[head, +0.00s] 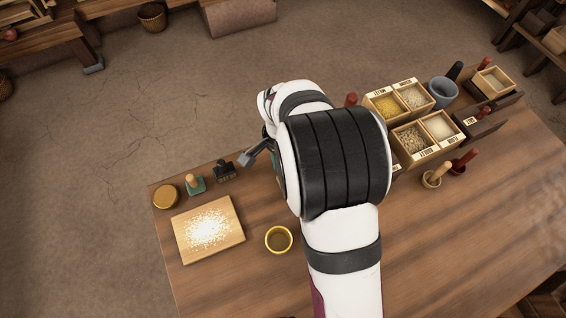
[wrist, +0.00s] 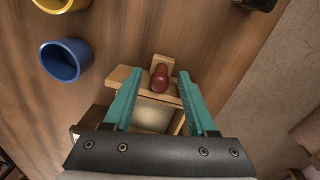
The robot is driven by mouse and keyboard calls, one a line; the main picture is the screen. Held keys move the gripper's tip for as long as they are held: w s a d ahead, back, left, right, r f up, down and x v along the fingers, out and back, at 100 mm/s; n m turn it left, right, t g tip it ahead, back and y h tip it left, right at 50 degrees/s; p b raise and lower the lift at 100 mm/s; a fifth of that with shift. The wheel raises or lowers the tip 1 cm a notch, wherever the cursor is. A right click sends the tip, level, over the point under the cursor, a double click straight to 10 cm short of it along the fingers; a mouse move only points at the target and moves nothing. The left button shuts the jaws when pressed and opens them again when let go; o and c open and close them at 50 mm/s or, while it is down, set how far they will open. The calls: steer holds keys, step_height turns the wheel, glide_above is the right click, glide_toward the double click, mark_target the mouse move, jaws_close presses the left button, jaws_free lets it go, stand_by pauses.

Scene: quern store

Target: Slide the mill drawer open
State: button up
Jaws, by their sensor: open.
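In the wrist view, a dark red knob (wrist: 159,76) stands on a light wooden front (wrist: 122,76). Behind that front, towards my gripper, is a wooden-framed pale area (wrist: 152,117), which looks like the drawer's inside; I cannot tell how far out it stands. A darker wooden body (wrist: 90,119) shows beside it, mostly hidden. My gripper (wrist: 160,74) is open, with one teal finger on each side of the knob and a gap to it on both sides. In the head view, my arm hides the knob, the drawer and the fingertips.
A blue cup (wrist: 66,60) and a yellow cup (wrist: 62,4) stand left of the knob in the wrist view. In the head view, a board with white grains (head: 238,232) lies left. Grain boxes (head: 409,155) and a grey mortar (head: 443,92) stand right. The front right tabletop is clear.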

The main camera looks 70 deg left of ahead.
step_height(320, 180, up, 16)
steer(key=a, duration=0.1)
steer(key=shift+f, duration=0.15)
steer(key=w+d+r+m, duration=0.1)
steer(key=w+d+r, duration=0.1)
steer(key=w+d, duration=0.35)
steer(key=w+d+r+m+g+y, duration=0.1)
steer(key=w+d+r, duration=0.1)
steer(key=d, duration=0.7)
steer(key=w+d+r+m, duration=0.1)
steer(key=w+d+r, duration=0.1)
steer(key=w+d, duration=0.35)
steer(key=s+d+f+m, duration=0.1)
steer(key=s+d+m, duration=0.1)
steer(key=s+d, duration=0.3)
steer(key=s+d+f+m+y, duration=0.1)
steer(key=s+d, duration=0.4)
steer(key=d, duration=0.9)
steer(key=shift+s+f+m+t+y, duration=0.15)
steer(key=shift+f+m+t+y, duration=0.15)
steer(key=shift+f+m, duration=0.45)
steer(key=shift+d, duration=0.1)
